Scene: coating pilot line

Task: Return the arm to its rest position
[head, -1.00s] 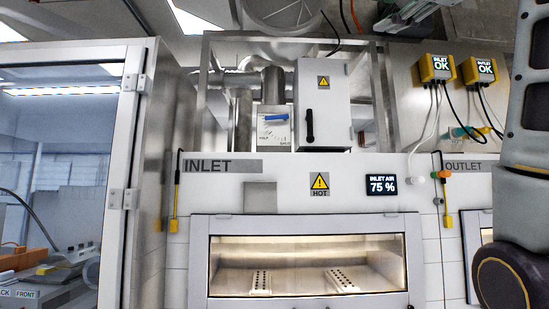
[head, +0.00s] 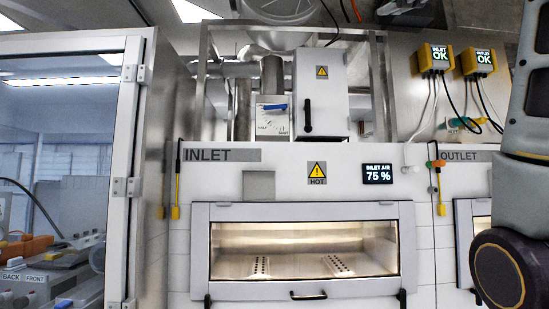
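My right arm (head: 503,215) fills the right edge of the head view, with grey links and a dark round joint low in the picture. It stands in front of part of the outlet side of the machine. Its gripper is outside the picture. My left arm and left gripper do not show.
An oven with a glass window (head: 303,248) lies ahead under the INLET label (head: 222,154). A blue-handled lever (head: 274,107) sits above. A glass door frame (head: 128,170) stands at left. Two yellow boxes (head: 433,59) (head: 477,63) read OK.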

